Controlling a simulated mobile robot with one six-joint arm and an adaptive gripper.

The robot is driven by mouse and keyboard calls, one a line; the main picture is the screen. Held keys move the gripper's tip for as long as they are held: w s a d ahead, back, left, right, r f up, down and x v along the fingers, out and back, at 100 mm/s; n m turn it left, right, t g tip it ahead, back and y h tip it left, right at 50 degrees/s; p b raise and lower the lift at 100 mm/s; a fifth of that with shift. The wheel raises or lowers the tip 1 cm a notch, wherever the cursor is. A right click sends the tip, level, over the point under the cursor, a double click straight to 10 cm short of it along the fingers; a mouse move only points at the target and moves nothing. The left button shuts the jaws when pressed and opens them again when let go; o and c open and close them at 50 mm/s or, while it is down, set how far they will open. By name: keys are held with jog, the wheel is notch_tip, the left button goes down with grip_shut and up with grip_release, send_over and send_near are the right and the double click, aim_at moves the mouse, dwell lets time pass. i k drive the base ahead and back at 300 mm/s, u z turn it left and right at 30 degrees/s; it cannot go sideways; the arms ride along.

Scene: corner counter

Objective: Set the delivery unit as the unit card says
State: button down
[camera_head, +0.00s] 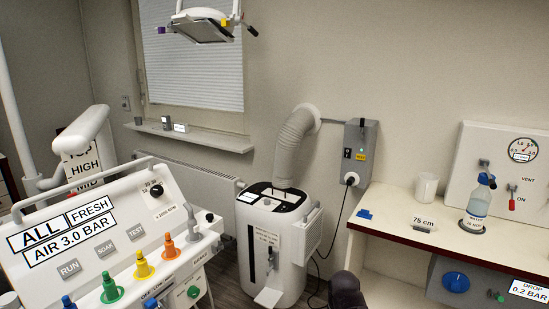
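A white slanted unit (130,215) with a handle bar fills the lower left. Cards on it read ALL (35,235), FRESH (91,210) and AIR 3.0 BAR (69,241). Grey buttons read RUN (69,269), SOAK (105,249) and TEST (136,231). A black knob (156,191) sits at its upper right. Blue, green, yellow and orange pieces (142,264) stand in a row, with a green knob (193,292) below. I cannot tell the knob settings. A dark rounded part at the bottom middle seems to be my arm; no gripper fingers show.
A white floor machine (266,250) with a hose stands mid-picture below a grey wall box (359,150). At right, a counter (390,225) holds a cup (426,187), bottle (479,199) and gauge panel (510,165). A blue knob (456,282) and DROP 0.2 BAR label (531,289) are below.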

aim_at(33, 246)
jog(key=z, duration=1.2)
jog(key=k, duration=0.1)
jog(key=u, duration=2.6)
